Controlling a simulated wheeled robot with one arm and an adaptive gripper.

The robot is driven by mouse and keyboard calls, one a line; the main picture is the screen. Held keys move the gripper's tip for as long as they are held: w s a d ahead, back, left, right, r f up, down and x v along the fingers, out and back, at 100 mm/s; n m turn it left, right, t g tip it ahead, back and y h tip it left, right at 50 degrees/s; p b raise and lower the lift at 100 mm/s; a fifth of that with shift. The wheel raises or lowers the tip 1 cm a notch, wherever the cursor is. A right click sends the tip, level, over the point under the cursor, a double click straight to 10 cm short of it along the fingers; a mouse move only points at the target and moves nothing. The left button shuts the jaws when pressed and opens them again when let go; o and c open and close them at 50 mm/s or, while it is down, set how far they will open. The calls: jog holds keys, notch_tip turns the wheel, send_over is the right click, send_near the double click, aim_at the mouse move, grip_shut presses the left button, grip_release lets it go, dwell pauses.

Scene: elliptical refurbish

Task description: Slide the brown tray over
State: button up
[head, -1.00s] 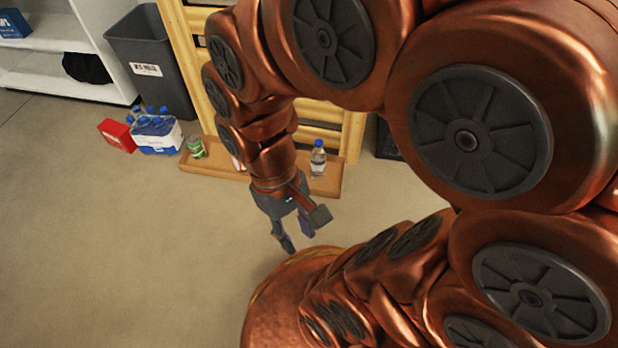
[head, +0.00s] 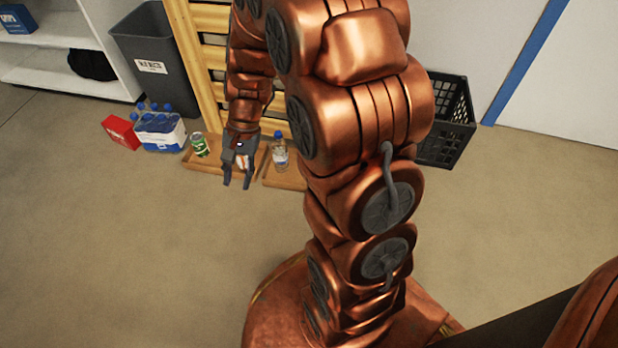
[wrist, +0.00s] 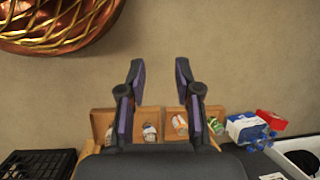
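Two shallow brown trays lie end to end on the floor against the wooden slats. The left tray (head: 200,169) holds a green can (head: 200,145) and an orange-and-white item, partly hidden by my gripper. The right tray (head: 288,184) holds a clear bottle with a blue cap (head: 280,151); my arm hides its right end. My gripper (head: 237,184) is open and empty, pointing down around the front of the left tray's right end. In the wrist view, the trays show beyond my spread fingers (wrist: 160,72), with a narrow gap between them. I cannot tell whether a finger touches a tray.
A blue-and-white bottle pack (head: 160,132) and a red box (head: 121,132) stand left of the trays. A grey bin (head: 152,68) and white shelf (head: 60,72) are behind. A black crate (head: 447,120) stands to the right. The floor in front is clear.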

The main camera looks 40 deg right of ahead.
jog(key=w+d+f+m+t, duration=0.3)
jog(key=w+d+f+m, duration=0.6)
jog(key=w+d+f, duration=0.55)
jog(key=s+d+f+m, duration=0.1)
jog(key=d+f+m, duration=0.2)
jog(key=d+f, duration=0.2)
jog(key=s+d+f+m+t+h, duration=0.1)
jog(key=d+f+m, duration=0.3)
jog(key=f, duration=0.7)
jog(key=s+d+f+m+b, duration=0.1)
jog(key=s+d+f+m, duration=0.1)
jog(key=d+f, duration=0.4)
jog(key=shift+s+d+f+m+t+h, duration=0.2)
jog(key=shift+f+m, duration=0.15)
jog(key=shift+f, duration=0.15)
jog(key=shift+s+d+f+m+t+h, duration=0.1)
jog(key=shift+s+f+m+t+h, duration=0.1)
jog(key=shift+f+m, duration=0.25)
jog(key=shift+a+f, duration=0.1)
jog(key=shift+b+x, duration=1.6)
jog(key=shift+x, duration=2.25)
jog(key=shift+a, duration=0.1)
jog(key=shift+c, duration=0.4)
